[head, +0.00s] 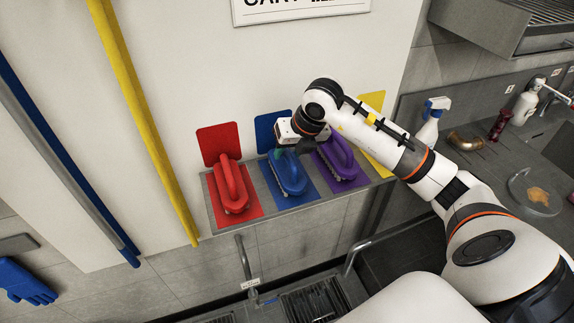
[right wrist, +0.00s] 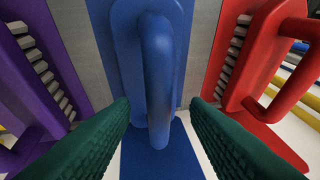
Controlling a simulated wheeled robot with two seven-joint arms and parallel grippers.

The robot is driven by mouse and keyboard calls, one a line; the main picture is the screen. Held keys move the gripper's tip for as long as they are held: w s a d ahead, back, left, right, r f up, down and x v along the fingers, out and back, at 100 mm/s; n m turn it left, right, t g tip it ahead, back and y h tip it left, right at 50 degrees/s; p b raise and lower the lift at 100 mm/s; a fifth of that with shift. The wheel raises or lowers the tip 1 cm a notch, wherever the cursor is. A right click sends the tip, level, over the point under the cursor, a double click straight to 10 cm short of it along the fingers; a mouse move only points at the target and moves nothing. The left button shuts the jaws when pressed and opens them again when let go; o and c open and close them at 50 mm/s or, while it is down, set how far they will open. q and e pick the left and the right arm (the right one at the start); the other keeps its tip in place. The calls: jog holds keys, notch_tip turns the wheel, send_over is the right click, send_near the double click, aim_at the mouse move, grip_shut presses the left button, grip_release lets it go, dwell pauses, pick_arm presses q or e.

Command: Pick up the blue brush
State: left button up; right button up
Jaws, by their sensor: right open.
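The blue brush (head: 291,179) lies on a blue mat on a grey shelf, between a red brush (head: 231,187) and a purple brush (head: 339,160). My right gripper (head: 291,151) is at the wall-side end of the blue brush. In the right wrist view, its two green fingers stand apart, one on each side of the blue handle (right wrist: 158,75), with gaps visible between. The red brush (right wrist: 235,60) is on the right there and the purple brush (right wrist: 40,65) on the left. My left gripper is not in view.
The shelf (head: 213,201) is narrow, with coloured panels on the wall behind. The neighbouring brushes stand close on both sides. A spray bottle (head: 430,124) and a glass dish (head: 534,196) are on the counter at right. Yellow and blue poles hang at left.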

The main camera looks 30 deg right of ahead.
jog(key=shift+x, duration=1.45)
grip_shut()
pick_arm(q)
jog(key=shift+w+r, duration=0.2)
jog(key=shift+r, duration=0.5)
pick_arm(e)
jog(key=shift+r, duration=0.1)
